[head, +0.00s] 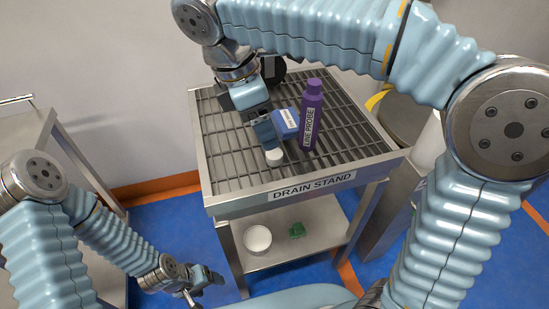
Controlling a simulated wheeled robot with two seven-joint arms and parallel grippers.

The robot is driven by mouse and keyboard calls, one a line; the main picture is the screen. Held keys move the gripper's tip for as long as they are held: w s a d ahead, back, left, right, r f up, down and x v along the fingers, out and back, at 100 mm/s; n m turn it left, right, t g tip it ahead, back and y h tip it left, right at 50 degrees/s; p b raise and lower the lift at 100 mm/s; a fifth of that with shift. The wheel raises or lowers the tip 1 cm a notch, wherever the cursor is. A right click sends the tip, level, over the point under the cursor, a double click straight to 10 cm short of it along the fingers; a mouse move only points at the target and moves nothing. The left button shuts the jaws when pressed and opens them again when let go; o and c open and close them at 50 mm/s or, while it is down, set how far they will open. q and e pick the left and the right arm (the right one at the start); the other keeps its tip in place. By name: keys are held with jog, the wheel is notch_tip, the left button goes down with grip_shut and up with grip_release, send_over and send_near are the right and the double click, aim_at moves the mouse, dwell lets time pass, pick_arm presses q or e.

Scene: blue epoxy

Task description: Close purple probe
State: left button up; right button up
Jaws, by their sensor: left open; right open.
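The purple probe (312,118) is a purple bottle labelled "LINE PROBE". It stands upright on the slatted top of the drain stand (285,195), with a narrower purple top end. My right gripper (268,138) reaches down over the stand, left of the probe and apart from it; its jaws are open. A small white round piece (274,157) lies by its fingertips; I cannot tell if they touch. My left gripper (208,283) is low in front of the stand, away from the probe, open and empty.
The lower shelf (320,235) holds a white round container (257,239) and a green item (297,230). A metal cart (25,125) stands at left. The stand's front right slats are clear.

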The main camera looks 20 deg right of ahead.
aim_at(274, 153)
jog(key=shift+x, duration=1.6)
jog(key=x, duration=0.3)
jog(key=b+x, duration=0.1)
jog(key=x, duration=0.1)
jog(key=shift+w+a+f, duration=0.15)
jog(key=shift+w, duration=0.15)
jog(key=c, duration=1.1)
